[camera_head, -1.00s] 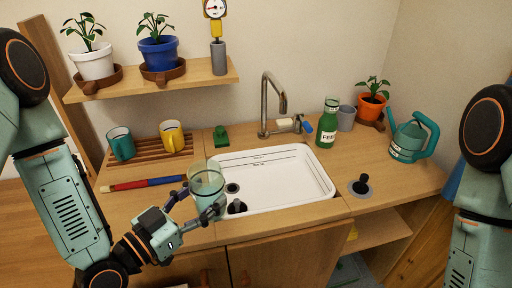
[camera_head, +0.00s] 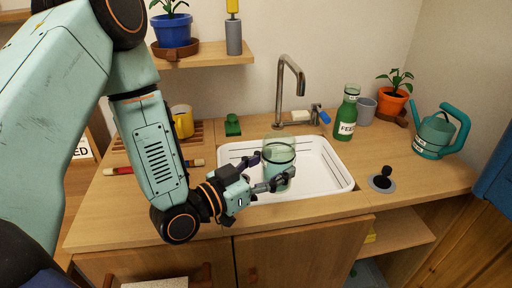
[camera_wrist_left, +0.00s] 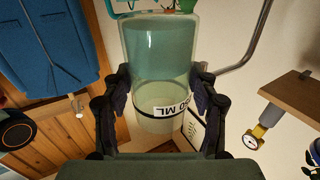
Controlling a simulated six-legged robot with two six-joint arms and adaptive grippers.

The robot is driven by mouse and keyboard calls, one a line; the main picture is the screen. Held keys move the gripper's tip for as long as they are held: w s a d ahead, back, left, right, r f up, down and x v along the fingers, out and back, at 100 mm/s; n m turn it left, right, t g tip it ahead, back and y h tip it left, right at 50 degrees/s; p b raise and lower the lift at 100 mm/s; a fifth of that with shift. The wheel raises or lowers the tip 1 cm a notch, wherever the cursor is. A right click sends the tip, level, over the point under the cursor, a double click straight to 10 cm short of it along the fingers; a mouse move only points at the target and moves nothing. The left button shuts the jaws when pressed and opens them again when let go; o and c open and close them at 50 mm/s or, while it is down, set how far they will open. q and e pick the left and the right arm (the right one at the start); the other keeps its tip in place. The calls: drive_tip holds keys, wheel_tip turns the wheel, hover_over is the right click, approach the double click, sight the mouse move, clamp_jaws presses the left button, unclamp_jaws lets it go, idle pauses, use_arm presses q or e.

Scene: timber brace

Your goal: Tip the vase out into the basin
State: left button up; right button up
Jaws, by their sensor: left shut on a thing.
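The vase (camera_head: 279,150) is a clear glass cylinder with greenish liquid and a dark band. My right gripper is out of view.
The faucet (camera_head: 290,85) rises behind the basin. A green bottle (camera_head: 347,115), an orange plant pot (camera_head: 392,102) and a teal watering can (camera_head: 434,135) stand to the right. A black-knobbed plug (camera_head: 382,180) lies on the counter. A yellow mug (camera_head: 183,121) is at left.

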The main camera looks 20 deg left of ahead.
use_arm(q)
drive_tip(key=shift+n+t+y, duration=0.4)
drive_tip(key=shift+y, duration=0.3)
drive_tip(key=w+b, duration=0.1)
drive_tip(key=w+f+b, duration=0.2)
drive_tip(key=shift+w+a, duration=0.3)
drive_tip(key=shift+w, duration=0.05)
drive_tip(key=w+a+f+n+y+b, duration=0.1)
drive_tip(key=w+a+n+y+b, duration=0.6)
drive_tip(key=w+a+y, duration=0.3)
drive_tip(key=shift+w+a+n+t+y+b, duration=0.35)
drive_tip(key=shift+w+y+b, duration=0.2)
drive_tip(key=shift+y+b, duration=0.25)
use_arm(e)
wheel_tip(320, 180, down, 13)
use_arm(q)
drive_tip(key=shift+s, duration=0.1)
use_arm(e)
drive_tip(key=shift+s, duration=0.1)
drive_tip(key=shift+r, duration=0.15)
